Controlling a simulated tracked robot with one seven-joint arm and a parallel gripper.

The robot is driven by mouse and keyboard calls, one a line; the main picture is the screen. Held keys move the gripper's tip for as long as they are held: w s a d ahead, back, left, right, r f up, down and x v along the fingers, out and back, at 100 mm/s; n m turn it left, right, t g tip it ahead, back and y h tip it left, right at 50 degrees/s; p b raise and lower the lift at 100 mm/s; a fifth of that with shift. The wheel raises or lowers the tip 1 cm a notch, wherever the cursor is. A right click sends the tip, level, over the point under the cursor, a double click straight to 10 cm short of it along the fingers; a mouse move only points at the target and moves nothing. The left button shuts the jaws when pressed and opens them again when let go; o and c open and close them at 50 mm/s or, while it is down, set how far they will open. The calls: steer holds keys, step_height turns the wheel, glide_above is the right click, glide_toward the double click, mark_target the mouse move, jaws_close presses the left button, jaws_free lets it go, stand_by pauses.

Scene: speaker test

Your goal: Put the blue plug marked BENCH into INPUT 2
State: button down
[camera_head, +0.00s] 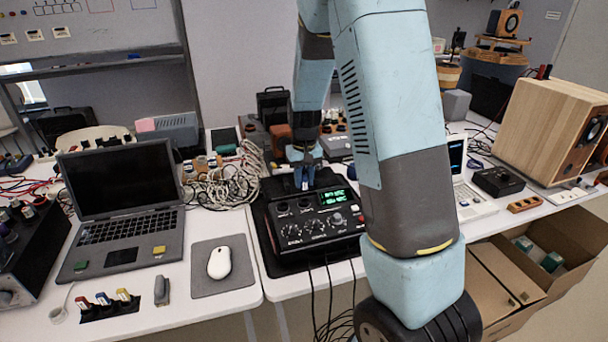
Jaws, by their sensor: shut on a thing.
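My gripper (303,164) points down over the back edge of the black box with green displays (318,229). It is shut on a small blue plug (302,180), which shows just below the fingers. No BENCH marking can be read on the plug at this size. The plug is close to the back part of the box's top; I cannot tell whether it touches it. The box has several knobs on its sloped front. The INPUT 2 label and its socket cannot be made out. My arm covers the box's right side.
Left of the box lie a white mouse (219,262) on a grey pad, an open laptop (122,208) and a rack of small coloured plugs (104,303). A tangle of pale cables (226,181) is behind. A wooden speaker (549,130) stands right.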

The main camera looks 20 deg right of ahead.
mark_target(304, 189)
steer(key=shift+f, duration=2.15)
steer(key=shift+s+a+f, duration=0.1)
steer(key=shift+s+f, duration=0.05)
steer(key=shift+f, duration=0.05)
steer(key=c, duration=0.8)
jaws_free()
